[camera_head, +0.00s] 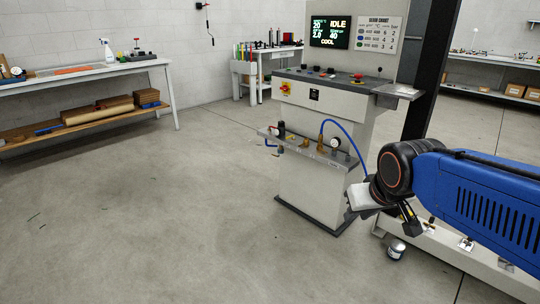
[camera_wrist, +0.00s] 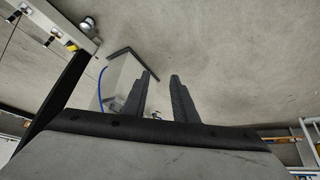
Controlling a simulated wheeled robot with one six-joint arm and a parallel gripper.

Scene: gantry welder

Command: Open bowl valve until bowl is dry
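The welder's control console (camera_head: 318,185) stands in the middle of the head view. On the left end of its lower shelf (camera_head: 310,145) is a small fitting (camera_head: 280,128) with a dark and red top. A blue handle (camera_head: 270,142) and small parts hang at that shelf end; which of these is the bowl valve is too small to tell, and water in the bowl cannot be seen. My gripper is right of the console in the head view, its fingers unclear there. In the wrist view my gripper (camera_wrist: 162,77) has its fingers apart with nothing between them.
A blue hose (camera_head: 346,132) arcs over the shelf beside a round gauge (camera_head: 335,143). The screen (camera_head: 329,31) reads IDLE and COOL. A can (camera_head: 396,249) stands on the floor by the gantry base. The floor left of the console is clear, up to a workbench (camera_head: 90,70).

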